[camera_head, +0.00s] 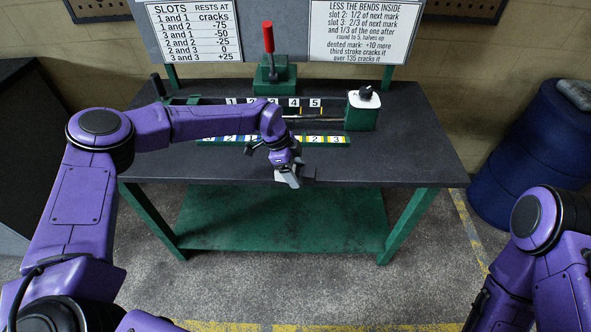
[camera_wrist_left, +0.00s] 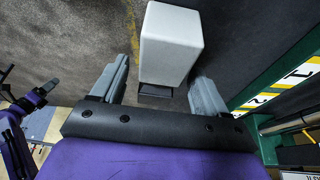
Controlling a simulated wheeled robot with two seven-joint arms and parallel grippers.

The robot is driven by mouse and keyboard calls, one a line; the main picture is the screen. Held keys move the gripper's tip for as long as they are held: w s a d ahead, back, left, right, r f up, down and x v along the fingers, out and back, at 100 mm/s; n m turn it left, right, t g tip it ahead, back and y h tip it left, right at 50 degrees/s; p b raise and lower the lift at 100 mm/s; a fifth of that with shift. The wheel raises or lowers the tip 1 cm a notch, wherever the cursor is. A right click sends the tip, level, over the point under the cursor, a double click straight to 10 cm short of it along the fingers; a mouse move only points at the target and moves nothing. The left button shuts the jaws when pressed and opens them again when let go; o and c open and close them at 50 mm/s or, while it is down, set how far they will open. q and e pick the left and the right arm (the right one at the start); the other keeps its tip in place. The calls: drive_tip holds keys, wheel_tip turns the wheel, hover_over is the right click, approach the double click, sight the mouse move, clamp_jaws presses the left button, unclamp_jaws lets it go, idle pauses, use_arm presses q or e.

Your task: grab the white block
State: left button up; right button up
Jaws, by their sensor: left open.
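The white block (camera_wrist_left: 170,45) is a pale box with rounded edges, seen close up in the left wrist view. A small dark piece (camera_wrist_left: 155,92) shows at its near end. My left gripper (camera_wrist_left: 161,70) is open, with one grey finger on each side of the block's near end and visible gaps to both. In the head view my left gripper (camera_head: 289,178) points down at the front edge of the dark bench top (camera_head: 400,165). There the block is mostly hidden by the gripper; only a pale patch shows beside the fingers. My right arm shows at lower right, its gripper out of sight.
Behind the gripper are a numbered strip (camera_head: 325,140), a green press with a red handle (camera_head: 268,40) and a white-topped green box with a black knob (camera_head: 361,112). A blue barrel (camera_head: 535,150) stands right of the bench. The bench top's right side is clear.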

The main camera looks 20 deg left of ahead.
use_arm(q)
drive_tip(key=shift+f+b, duration=0.3)
drive_tip(key=shift+b, duration=0.05)
idle(0.4)
drive_tip(key=shift+r, duration=0.1)
clamp_jaws()
